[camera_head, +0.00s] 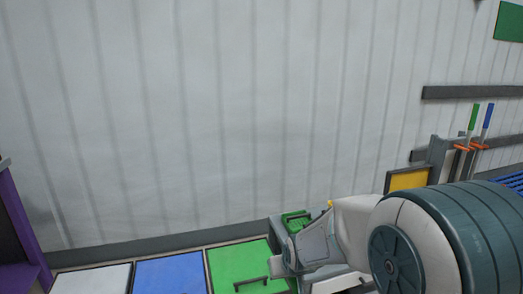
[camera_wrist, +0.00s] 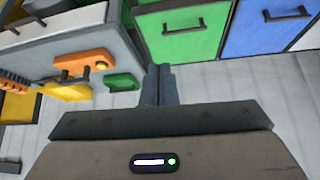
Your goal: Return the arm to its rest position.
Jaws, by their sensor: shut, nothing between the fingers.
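My gripper (camera_wrist: 160,72) shows in the wrist view with its two dark fingers pressed together and nothing between them. The fingers look apart from the cabinet, though the exact gap is hard to tell. In the head view my arm fills the lower right, with a large dark ribbed joint and white links reaching left beside the cabinets.
Blue (camera_head: 171,273) and green (camera_head: 240,262) panels line the wall's foot. A purple unit (camera_head: 18,235) stands at left. Orange (camera_wrist: 85,62) and yellow handled parts sit close by in the wrist view. Green and blue handled tools (camera_head: 473,118) stand at right.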

